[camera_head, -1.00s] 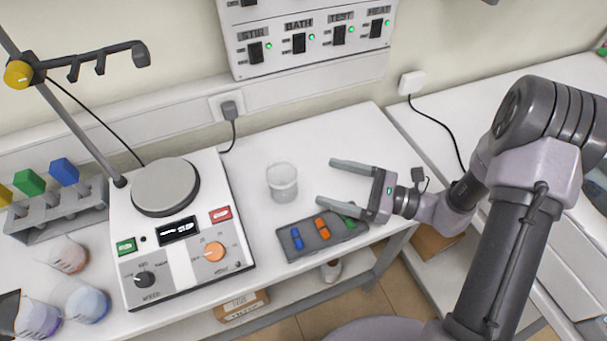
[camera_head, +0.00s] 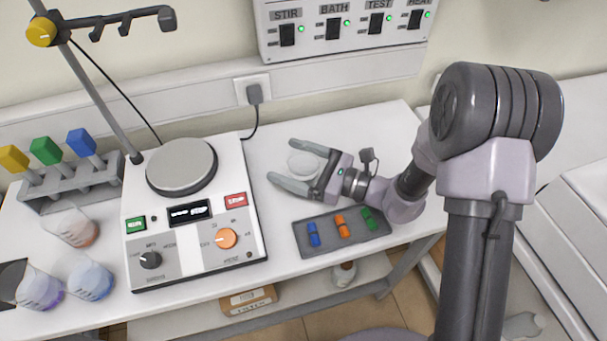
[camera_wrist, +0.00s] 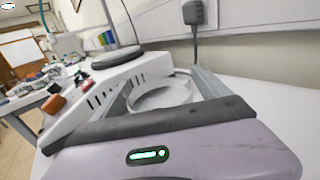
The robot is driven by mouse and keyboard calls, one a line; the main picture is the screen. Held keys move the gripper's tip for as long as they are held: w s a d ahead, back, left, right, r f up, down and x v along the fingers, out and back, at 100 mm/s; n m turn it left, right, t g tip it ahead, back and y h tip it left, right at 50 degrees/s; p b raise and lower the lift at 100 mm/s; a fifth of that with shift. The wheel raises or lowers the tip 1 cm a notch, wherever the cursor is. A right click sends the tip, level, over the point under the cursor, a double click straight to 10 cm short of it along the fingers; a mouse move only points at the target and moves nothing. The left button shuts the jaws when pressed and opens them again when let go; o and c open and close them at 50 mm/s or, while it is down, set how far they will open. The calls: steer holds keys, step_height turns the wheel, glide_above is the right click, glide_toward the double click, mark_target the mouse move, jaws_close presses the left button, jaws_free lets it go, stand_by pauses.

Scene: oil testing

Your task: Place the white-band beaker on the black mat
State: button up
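A clear, whitish beaker (camera_head: 303,166) stands on the table right of the hotplate device. It also shows between the fingers in the wrist view (camera_wrist: 160,97); whether it bears a white band is unclear. My gripper (camera_head: 290,161) is level with the table and has its two fingers on either side of this beaker. The fingers are still spread wide, and I cannot tell whether either touches the glass. A black flat patch (camera_head: 10,273) shows at the left edge in the head view, partly behind a beaker; it may be the black mat, mostly out of frame.
The hotplate device (camera_head: 192,215) stands left of my gripper. A dark tray (camera_head: 327,240) with blue, orange and green pieces lies in front. Beakers with reddish (camera_head: 72,228), blue (camera_head: 90,278) and violet (camera_head: 40,290) contents stand at left, below a rack (camera_head: 75,187).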

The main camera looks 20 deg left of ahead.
steer(key=shift+r, duration=0.1)
steer(key=c, duration=1.6)
